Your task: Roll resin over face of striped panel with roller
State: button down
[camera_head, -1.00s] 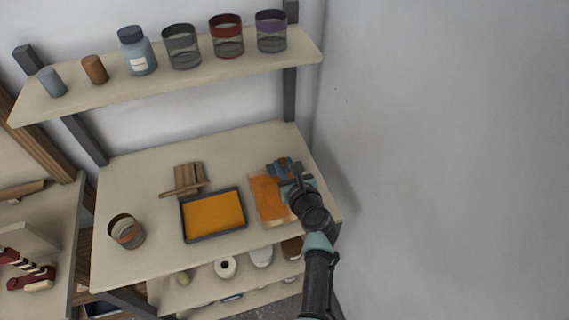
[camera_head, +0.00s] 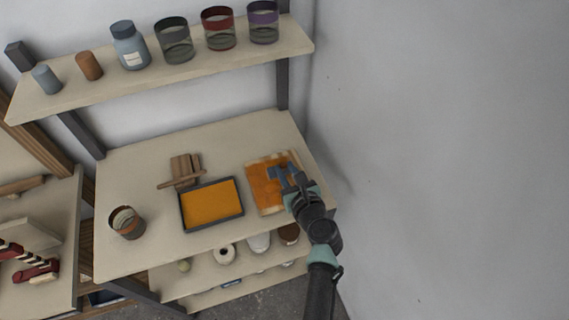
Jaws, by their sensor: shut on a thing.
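The panel (camera_head: 262,190) lies flat at the right of the worktop. Its visible face is mostly orange, with paler edges at the left and top; stripes cannot be made out clearly. My gripper (camera_head: 285,173) is over the panel's right part, pointing away from my body, and hides that part. It is shut on the roller, which is small and mostly hidden by the fingers; I cannot tell whether it touches the panel. A dark-rimmed tray (camera_head: 183,212) filled with orange resin sits left of the panel.
Brown wooden pieces (camera_head: 184,170) lie behind the tray, and an open can (camera_head: 126,223) stands at the worktop's left. The upper shelf (camera_head: 100,88) carries several jars. A bare wall (camera_head: 430,150) bounds the right side. The worktop's back strip is clear.

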jog(key=shift+s+d+p, duration=1.15)
jog(key=shift+s+d, duration=0.2)
jog(key=shift+s, duration=2.85)
jog(key=shift+w+a+f+b, duration=0.1)
jog(key=shift+w+a+b, duration=0.35)
jog(key=shift+w, duration=1.05)
jog(key=shift+w+a+b, duration=0.25)
jog(key=shift+w+a, duration=0.25)
jog(key=shift+w, duration=1.05)
jog(key=shift+w+a+f+b, duration=0.1)
jog(key=shift+w+a+b, duration=0.35)
jog(key=shift+w, duration=1.05)
jog(key=shift+w+a+r+b, duration=0.1)
jog(key=shift+w+a+b, duration=0.2)
jog(key=shift+w, duration=0.55)
jog(key=shift+w+a+b, duration=0.25)
jog(key=shift+w, duration=0.6)
jog(key=shift+w+a+r+b, duration=0.1)
jog(key=shift+w+a+b, duration=0.2)
jog(key=shift+w, duration=0.55)
notch_tip(320, 180, up, 6)
jog(key=p, duration=0.6)
jog(key=c, duration=1.3)
grip_release()
grip_shut()
